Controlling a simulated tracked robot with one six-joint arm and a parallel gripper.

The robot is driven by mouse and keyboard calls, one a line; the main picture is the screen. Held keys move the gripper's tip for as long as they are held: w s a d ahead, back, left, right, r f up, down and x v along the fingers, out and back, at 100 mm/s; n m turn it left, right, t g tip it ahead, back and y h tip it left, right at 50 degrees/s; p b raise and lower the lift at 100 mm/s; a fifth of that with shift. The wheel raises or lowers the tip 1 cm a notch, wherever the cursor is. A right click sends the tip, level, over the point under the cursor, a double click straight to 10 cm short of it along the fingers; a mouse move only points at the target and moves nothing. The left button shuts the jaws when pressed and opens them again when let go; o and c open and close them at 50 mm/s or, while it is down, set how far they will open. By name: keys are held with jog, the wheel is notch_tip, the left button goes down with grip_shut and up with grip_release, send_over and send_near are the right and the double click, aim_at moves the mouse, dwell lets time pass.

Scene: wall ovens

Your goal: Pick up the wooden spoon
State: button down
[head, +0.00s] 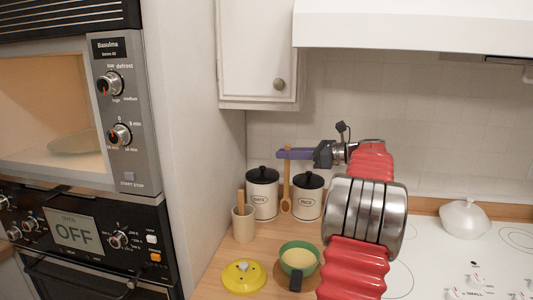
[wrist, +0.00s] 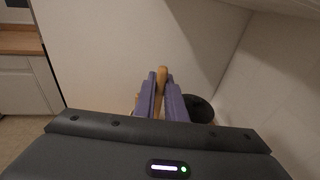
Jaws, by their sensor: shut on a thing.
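The wooden spoon (head: 287,180) hangs upright with its bowl down, in front of the canisters in the head view. My gripper (head: 283,154) has purple fingers and is shut on the upper end of the handle. In the wrist view the handle (wrist: 162,78) shows between the two purple fingers of my gripper (wrist: 162,88). The spoon's lower part is hidden there. I cannot tell whether the bowl is clear of the counter.
A cream holder (head: 243,225) with a wooden utensil stands at the left. Two black-lidded canisters (head: 262,200) (head: 308,200) stand behind the spoon. A green pot (head: 299,246) and yellow lid (head: 244,278) are in front. A white lidded dish (head: 465,219) sits on the stove.

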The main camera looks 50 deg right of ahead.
jog(key=v, duration=0.5)
jog(key=shift+d+f, duration=0.35)
jog(key=shift+f, duration=0.05)
